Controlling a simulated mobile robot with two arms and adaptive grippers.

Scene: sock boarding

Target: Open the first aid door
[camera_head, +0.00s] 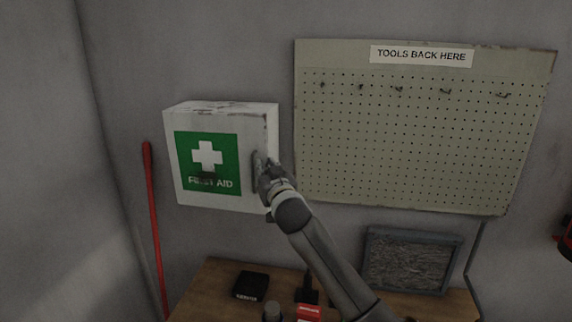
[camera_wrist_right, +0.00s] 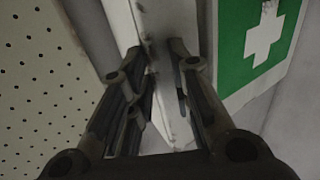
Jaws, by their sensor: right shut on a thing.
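The first aid cabinet (camera_head: 207,200) is a white box on the wall with a green panel (camera_head: 208,163) and white cross on its front. Its door looks closed. My right gripper (camera_head: 262,165) is at the right edge of the cabinet's front. In the right wrist view the fingers (camera_wrist_right: 165,75) straddle the white door edge (camera_wrist_right: 150,20), with the green panel to the right. The gripper is shut on the door's edge or handle; the fingers hide the exact contact. My left gripper is not in view.
A pegboard (camera_head: 420,130) with hooks and a "TOOLS BACK HERE" label hangs to the right of the cabinet. Below is a wooden bench (camera_head: 210,285) with a black box (camera_head: 250,286), a red item (camera_head: 308,313) and a grey framed tray (camera_head: 410,260). A red pole (camera_head: 151,220) leans at left.

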